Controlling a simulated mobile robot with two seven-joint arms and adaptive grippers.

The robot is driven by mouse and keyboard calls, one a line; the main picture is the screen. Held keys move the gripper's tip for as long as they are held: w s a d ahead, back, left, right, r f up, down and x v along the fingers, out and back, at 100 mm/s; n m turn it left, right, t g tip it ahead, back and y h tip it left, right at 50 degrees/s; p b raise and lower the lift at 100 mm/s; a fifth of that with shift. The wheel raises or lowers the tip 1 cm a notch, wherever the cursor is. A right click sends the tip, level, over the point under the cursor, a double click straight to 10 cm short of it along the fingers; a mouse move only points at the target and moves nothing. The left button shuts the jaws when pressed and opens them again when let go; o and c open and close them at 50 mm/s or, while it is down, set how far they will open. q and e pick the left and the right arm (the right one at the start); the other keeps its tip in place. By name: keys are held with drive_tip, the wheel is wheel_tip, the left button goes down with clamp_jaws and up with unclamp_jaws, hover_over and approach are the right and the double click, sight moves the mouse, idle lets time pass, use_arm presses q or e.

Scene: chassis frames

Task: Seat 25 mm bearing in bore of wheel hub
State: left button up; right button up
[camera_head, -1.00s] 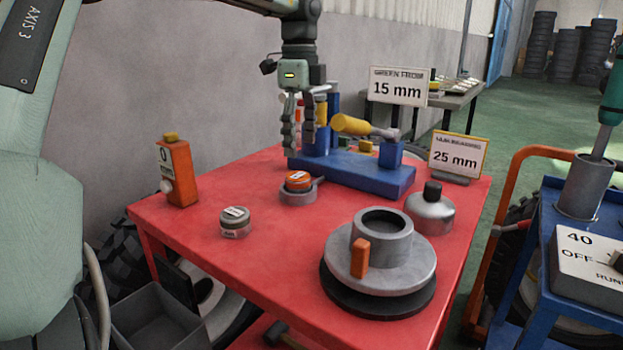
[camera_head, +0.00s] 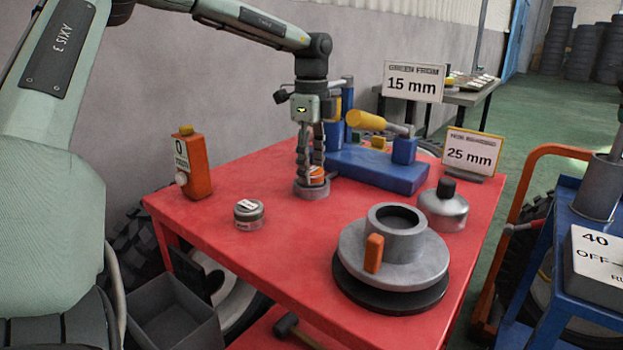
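The wheel hub (camera_head: 405,245) is a grey flanged piece with an open bore in its raised collar. It rests on a dark round base at the table's front right, an orange block against the collar. An orange-topped round piece (camera_head: 317,179), possibly the bearing, sits in a grey ring-shaped holder (camera_head: 312,193) left of the hub. My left gripper (camera_head: 309,176) points down over this piece, fingers apart at its near-left side and partly hiding it. Contact cannot be told. A small grey-green round piece with a white label (camera_head: 248,216) stands farther left. My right gripper is not in view.
A blue fixture (camera_head: 375,167) with a yellow-handled lever stands behind the holder. An orange box (camera_head: 193,168) stands at the left edge. Signs read 15 mm (camera_head: 413,82) and 25 mm (camera_head: 470,154). The table's (camera_head: 290,262) front left is clear.

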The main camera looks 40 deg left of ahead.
use_arm(q)
drive_tip(key=c, duration=1)
drive_tip(key=shift+r, duration=0.2)
